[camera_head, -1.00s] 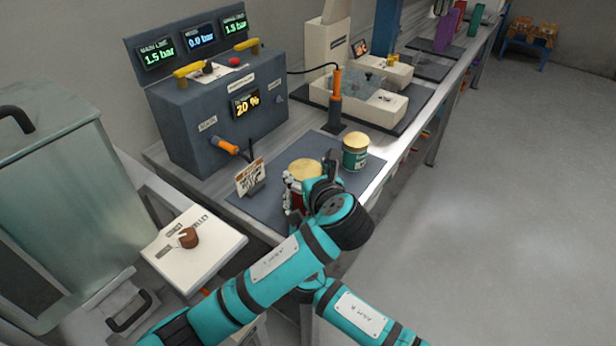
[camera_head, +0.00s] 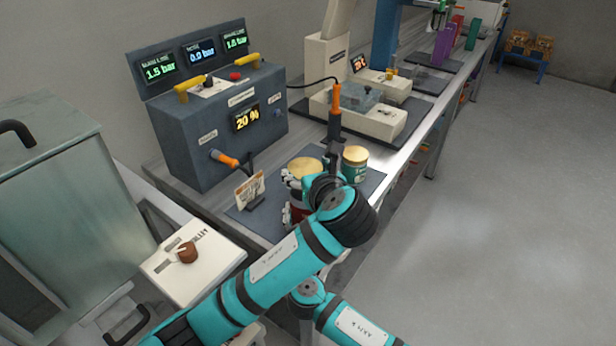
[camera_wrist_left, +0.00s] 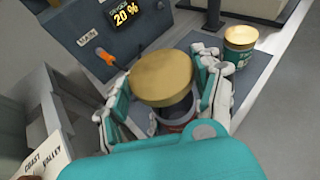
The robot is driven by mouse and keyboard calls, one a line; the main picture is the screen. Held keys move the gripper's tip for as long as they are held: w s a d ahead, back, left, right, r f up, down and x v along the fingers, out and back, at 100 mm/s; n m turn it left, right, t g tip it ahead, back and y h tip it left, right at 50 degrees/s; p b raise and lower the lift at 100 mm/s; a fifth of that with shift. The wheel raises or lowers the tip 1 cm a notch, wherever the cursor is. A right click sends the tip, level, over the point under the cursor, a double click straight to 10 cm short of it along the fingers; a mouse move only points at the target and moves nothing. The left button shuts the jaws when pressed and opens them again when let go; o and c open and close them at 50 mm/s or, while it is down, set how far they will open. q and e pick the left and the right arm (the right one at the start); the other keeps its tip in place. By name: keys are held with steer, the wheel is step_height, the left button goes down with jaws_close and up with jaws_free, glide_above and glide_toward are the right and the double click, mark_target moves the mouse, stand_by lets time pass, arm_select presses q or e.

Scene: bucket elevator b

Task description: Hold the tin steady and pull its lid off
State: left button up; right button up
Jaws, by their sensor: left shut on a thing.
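The gold lid (camera_head: 305,167) is apart from the red tin (camera_head: 298,207), raised just above it. In the left wrist view the lid (camera_wrist_left: 162,77) looks tilted, with the dark mouth of the tin (camera_wrist_left: 178,112) beneath it. My left gripper (camera_wrist_left: 165,95) is shut on the lid, with fingers on both sides of it. My right arm reaches in below the left one. Pale fingers of my right gripper (camera_head: 288,214) show low beside the tin. Their grip is mostly hidden behind my left arm.
A green tin with a gold lid (camera_head: 355,163) stands close by on the dark mat (camera_head: 372,183). A small sign (camera_head: 250,190) stands left of the red tin. Behind are a control box (camera_head: 215,125) and an orange-handled tool (camera_head: 336,105). The floor at right is clear.

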steer(key=o, duration=1.8)
